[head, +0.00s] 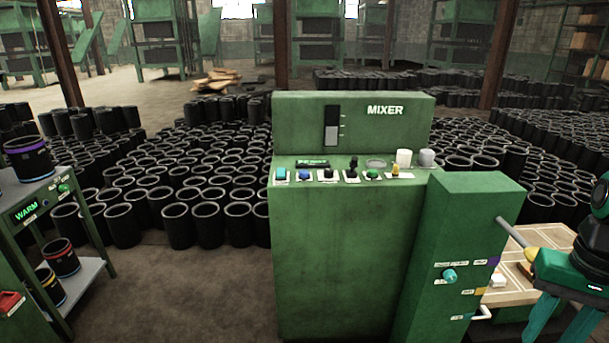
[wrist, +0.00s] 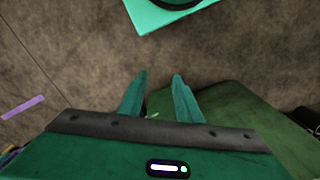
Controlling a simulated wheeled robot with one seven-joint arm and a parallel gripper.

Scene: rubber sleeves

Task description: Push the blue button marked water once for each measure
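The green mixer (head: 340,250) stands in the middle of the head view, with a row of controls along its sloped top. A blue button (head: 305,175) sits second from the left, beside a teal button (head: 281,174); the labels under them are too small to read. A dark gauge window (head: 331,125) with a grey lower part is on the upright back panel. My gripper (head: 560,325) hangs at the right edge, well away from the buttons. In the wrist view my gripper (wrist: 158,78) has its two teal fingers apart, with nothing between them.
A green cabinet (head: 455,220) with a teal knob adjoins the mixer, between it and my gripper. A wooden-topped table (head: 530,270) is behind my gripper. A cart (head: 75,180) with banded sleeves stands left. Many black sleeves (head: 180,225) cover the floor behind. The floor at front left is clear.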

